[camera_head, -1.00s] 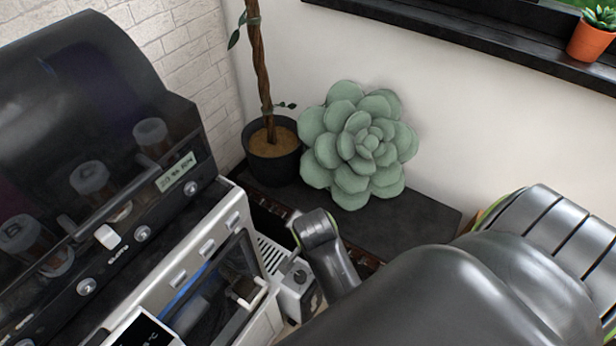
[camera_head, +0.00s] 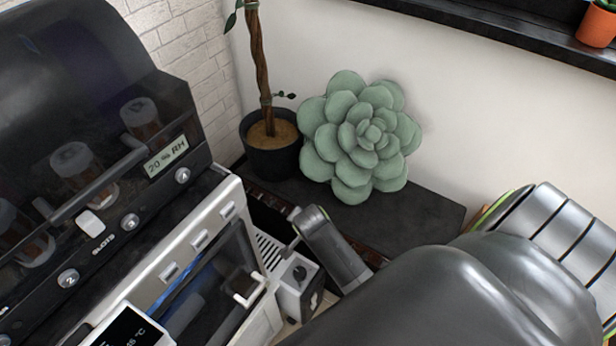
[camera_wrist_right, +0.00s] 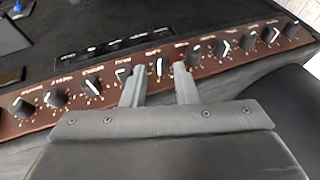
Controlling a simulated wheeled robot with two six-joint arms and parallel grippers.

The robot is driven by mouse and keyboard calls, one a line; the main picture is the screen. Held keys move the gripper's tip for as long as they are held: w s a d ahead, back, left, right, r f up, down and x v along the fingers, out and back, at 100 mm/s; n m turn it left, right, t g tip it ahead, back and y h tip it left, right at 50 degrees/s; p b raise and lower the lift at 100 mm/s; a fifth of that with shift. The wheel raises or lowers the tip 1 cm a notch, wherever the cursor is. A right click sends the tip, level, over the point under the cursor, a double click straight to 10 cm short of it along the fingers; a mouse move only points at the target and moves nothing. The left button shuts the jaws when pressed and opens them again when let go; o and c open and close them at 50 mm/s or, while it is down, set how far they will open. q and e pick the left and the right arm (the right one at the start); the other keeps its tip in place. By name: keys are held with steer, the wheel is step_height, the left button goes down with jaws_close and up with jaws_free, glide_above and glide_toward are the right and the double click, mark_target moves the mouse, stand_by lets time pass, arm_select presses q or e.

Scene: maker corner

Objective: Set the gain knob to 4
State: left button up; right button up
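A brown control panel (camera_wrist_right: 75,85) with a row of several black knobs with white pointer marks crosses the right wrist view. It shows as a narrow strip in the head view (camera_head: 268,203), mostly hidden by my right arm. Labels above the knobs are too blurred to read, so I cannot tell which is the gain knob. My right gripper (camera_wrist_right: 158,70) is open, its two fingers apart at the panel's front. One knob (camera_wrist_right: 160,67) appears between the fingertips, its pointer roughly upright; contact cannot be told. My left gripper is in neither view.
A machine with a dark cover (camera_head: 75,65) and a small display stands at left. A small grey box with a knob (camera_head: 298,280) is close beside my right arm. A potted plant (camera_head: 271,158) and a green succulent cushion (camera_head: 360,135) stand behind on the dark top.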

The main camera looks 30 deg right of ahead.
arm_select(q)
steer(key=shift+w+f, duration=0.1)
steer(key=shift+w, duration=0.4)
arm_select(e)
steer(key=shift+x, duration=1.1)
steer(key=shift+c, duration=0.3)
jaws_close()
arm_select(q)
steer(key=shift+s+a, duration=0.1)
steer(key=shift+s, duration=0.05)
